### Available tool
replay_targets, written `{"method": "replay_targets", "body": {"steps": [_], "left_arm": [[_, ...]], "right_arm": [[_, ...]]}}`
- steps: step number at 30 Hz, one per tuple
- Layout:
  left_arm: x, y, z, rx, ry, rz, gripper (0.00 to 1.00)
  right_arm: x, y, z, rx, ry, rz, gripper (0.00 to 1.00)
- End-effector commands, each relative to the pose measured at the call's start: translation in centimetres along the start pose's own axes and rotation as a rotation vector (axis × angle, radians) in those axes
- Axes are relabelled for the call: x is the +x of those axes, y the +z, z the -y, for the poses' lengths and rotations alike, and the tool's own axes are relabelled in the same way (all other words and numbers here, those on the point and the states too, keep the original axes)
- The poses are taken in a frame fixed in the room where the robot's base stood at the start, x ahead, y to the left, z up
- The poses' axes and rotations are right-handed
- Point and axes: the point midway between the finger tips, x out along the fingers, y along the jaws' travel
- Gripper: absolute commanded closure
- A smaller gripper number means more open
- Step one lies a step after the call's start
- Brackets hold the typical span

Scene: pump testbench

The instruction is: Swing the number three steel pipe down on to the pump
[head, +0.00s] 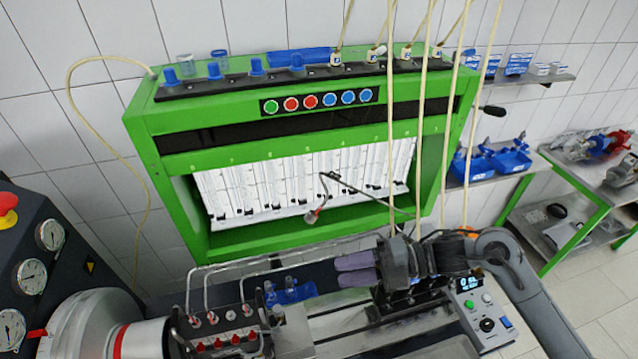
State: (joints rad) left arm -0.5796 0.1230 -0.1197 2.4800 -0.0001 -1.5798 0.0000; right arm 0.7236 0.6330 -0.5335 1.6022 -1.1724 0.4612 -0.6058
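The pump (228,338) sits low at left, with a row of red fittings along its top. Several thin bent steel pipes (243,288) stand over its fittings. Some run right along the front of the green bench; I cannot tell which is number three or whether their ends touch the fittings. My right gripper (340,272) comes in from the right, its purple-grey fingers pointing left. They lie close together, seemingly shut, with nothing visible between them. They are right of the pump, apart from its fittings and just below the pipes' right part. My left gripper is not in view.
The green test bench (160,165) with its white graduated tubes stands behind. Pale hoses (421,120) hang in front of its right side. A control box (486,318) is at lower right. Gauges (49,234) and a red emergency button (8,203) are at far left.

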Motion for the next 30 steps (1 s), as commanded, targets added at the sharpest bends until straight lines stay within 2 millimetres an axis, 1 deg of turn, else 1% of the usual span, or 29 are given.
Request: {"method": "replay_targets", "body": {"steps": [1, 2, 3, 5, 6, 9, 12, 15, 17, 20, 23, 30], "left_arm": [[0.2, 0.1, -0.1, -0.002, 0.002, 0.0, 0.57], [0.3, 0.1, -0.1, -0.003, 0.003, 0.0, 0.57], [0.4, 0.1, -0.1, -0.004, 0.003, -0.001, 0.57], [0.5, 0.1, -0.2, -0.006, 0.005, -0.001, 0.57], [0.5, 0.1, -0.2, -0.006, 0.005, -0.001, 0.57], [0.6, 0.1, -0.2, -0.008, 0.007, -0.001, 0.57], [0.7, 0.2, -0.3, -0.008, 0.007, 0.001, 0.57], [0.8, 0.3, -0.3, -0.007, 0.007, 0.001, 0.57], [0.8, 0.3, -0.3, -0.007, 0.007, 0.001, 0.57], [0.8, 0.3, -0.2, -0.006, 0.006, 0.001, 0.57], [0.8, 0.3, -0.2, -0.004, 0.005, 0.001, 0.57], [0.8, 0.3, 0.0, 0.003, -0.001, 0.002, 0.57]], "right_arm": [[-1.8, 1.1, -2.5, -0.051, -0.022, 0.037, 0.66], [-2.7, 1.5, -3.9, -0.075, -0.031, 0.056, 0.66], [-3.7, 1.9, -5.7, -0.111, -0.039, 0.079, 0.66], [-5.1, 2.2, -8.4, -0.163, -0.045, 0.11, 0.66], [-5.9, 2.1, -10.2, -0.197, -0.048, 0.127, 0.66], [-7.4, 1.7, -13.7, -0.269, -0.051, 0.159, 0.66], [-8.3, 1.2, -16.2, -0.318, -0.047, 0.178, 0.66], [-8.4, 0.9, -17.6, -0.345, -0.043, 0.185, 0.66], [-8.2, 0.8, -18.0, -0.352, -0.042, 0.186, 0.66], [-7.4, 0.9, -18.2, -0.355, -0.042, 0.186, 0.66], [-6.0, 1.1, -18.1, -0.354, -0.042, 0.184, 0.66], [-2.1, 1.9, -18.1, -0.353, -0.041, 0.184, 0.66]]}}
